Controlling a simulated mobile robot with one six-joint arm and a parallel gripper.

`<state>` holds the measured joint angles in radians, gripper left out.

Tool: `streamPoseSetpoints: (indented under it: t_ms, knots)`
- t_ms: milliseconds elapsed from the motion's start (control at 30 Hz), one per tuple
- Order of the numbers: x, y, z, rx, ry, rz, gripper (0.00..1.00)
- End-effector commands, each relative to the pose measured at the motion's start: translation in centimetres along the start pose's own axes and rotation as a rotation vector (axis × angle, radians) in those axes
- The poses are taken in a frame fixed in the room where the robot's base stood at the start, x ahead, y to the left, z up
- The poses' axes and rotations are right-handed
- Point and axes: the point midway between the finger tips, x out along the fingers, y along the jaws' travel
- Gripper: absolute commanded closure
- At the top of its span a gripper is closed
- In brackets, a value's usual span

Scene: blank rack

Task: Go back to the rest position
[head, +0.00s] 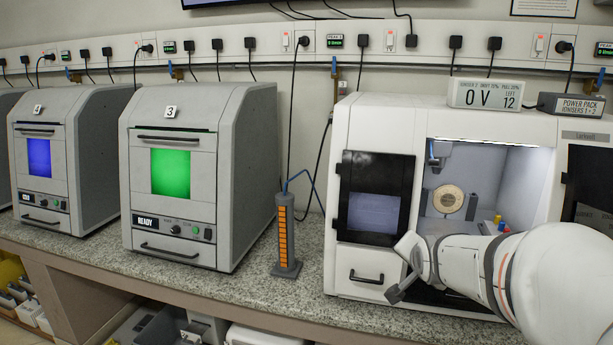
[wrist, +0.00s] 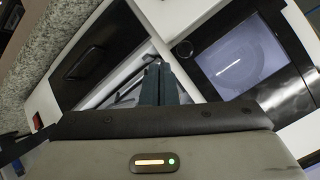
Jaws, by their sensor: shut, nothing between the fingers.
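My gripper (head: 396,293) is in front of the white machine (head: 370,120) on the right in the head view, at the lower left of its lit open chamber. In the wrist view, my gripper (wrist: 158,72) has its two dark fingers together with nothing between them. My white arm reaches in from the right in the head view and covers the machine's lower right part.
The open chamber (head: 485,175) holds a round pale disc (head: 448,199) and small coloured items. A grey rack with orange slots (head: 284,235) stands left of the machine. Unit 3 (head: 225,110), with a green window and READY display, and unit 4 (head: 95,115) are further left. The bench front (head: 150,275) is clear.

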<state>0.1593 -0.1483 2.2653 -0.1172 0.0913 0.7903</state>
Motion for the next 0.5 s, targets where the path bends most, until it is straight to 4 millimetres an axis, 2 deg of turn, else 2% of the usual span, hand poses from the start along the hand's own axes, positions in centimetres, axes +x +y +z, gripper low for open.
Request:
streamPoseSetpoints:
  t_ms: [33,200,300,400,500]
  knots:
    - [-2.4,0.4,2.0,-0.096,-0.076,0.041,1.00]
    - [-9.0,3.8,9.2,-0.438,-0.370,0.144,1.00]
    - [-12.5,5.7,12.5,-0.599,-0.524,0.158,1.00]
    - [-14.9,7.0,14.7,-0.708,-0.637,0.154,1.00]
    - [-16.3,7.7,15.8,-0.770,-0.700,0.147,1.00]
